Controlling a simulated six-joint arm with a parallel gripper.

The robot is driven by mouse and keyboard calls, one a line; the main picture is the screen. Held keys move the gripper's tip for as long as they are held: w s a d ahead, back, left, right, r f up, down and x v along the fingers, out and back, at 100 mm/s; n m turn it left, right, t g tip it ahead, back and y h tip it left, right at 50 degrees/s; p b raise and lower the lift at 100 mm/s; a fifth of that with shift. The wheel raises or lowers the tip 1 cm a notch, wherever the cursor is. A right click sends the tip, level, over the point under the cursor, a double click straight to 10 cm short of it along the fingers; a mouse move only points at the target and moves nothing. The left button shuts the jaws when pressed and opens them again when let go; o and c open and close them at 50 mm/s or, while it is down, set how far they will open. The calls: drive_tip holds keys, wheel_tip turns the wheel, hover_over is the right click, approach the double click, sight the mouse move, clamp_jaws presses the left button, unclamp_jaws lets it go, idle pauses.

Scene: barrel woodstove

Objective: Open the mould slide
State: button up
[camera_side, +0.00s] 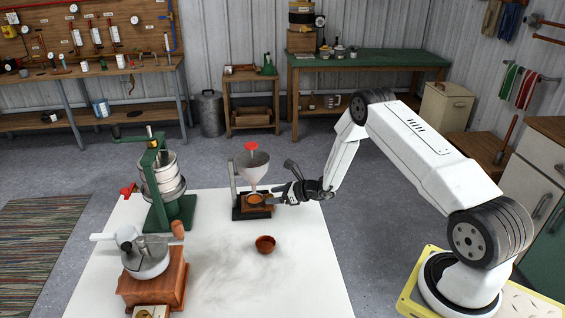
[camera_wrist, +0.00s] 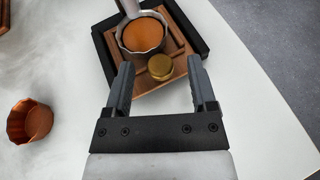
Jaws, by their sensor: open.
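The mould slide is a wooden block (camera_wrist: 178,72) in a black frame (camera_wrist: 193,33), with a round brass knob (camera_wrist: 160,67) on its near end. A metal-rimmed round mould (camera_wrist: 142,35) with brown content sits behind the knob. In the side view the black base (camera_side: 240,212) stands under a pale funnel (camera_side: 252,165) with a red top. My gripper (camera_wrist: 160,73) is open, with one finger on each side of the knob and visible gaps to both. In the side view my gripper (camera_side: 280,196) is at the slide's right end, where it hides the knob.
A small copper-brown bowl (camera_side: 265,244) stands on the white table (camera_side: 305,260) in front of the funnel device. A green press (camera_side: 160,180) and a grinder on a wooden box (camera_side: 155,275) stand to the left. The table's right side is clear.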

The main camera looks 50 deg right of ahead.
drive_tip(key=shift+w, duration=0.1)
clamp_jaws()
idle(1.5)
